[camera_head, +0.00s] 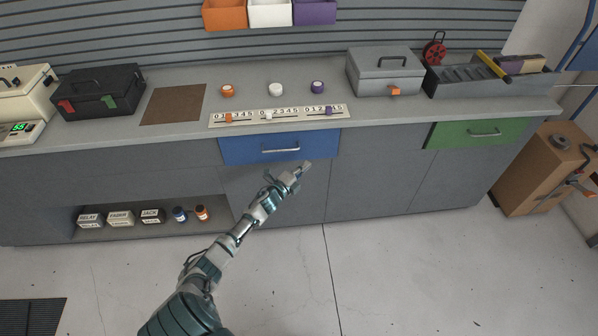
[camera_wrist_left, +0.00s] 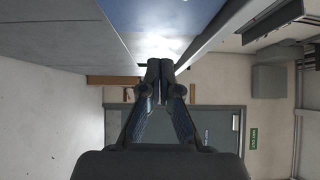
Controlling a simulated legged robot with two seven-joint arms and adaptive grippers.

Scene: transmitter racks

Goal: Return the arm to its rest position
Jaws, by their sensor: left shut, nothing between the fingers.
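My left arm reaches up from the bottom of the head view toward the workbench. My left gripper (camera_head: 305,168) is just below the blue drawer (camera_head: 238,151), in front of the grey cabinet doors. In the left wrist view the fingers of the gripper (camera_wrist_left: 160,68) meet at their tips, with nothing between them. The drawer's metal handle (camera_head: 281,149) is above and left of the fingertips in the head view, and the gripper appears apart from it. My right gripper is in neither view.
The workbench top (camera_head: 390,112) carries a slider panel (camera_head: 250,118), a black toolbox (camera_head: 98,90) and a grey box (camera_head: 384,78). A green drawer (camera_head: 450,133) is at right. A cardboard box (camera_head: 540,170) stands on the floor. The floor (camera_head: 420,280) before the bench is clear.

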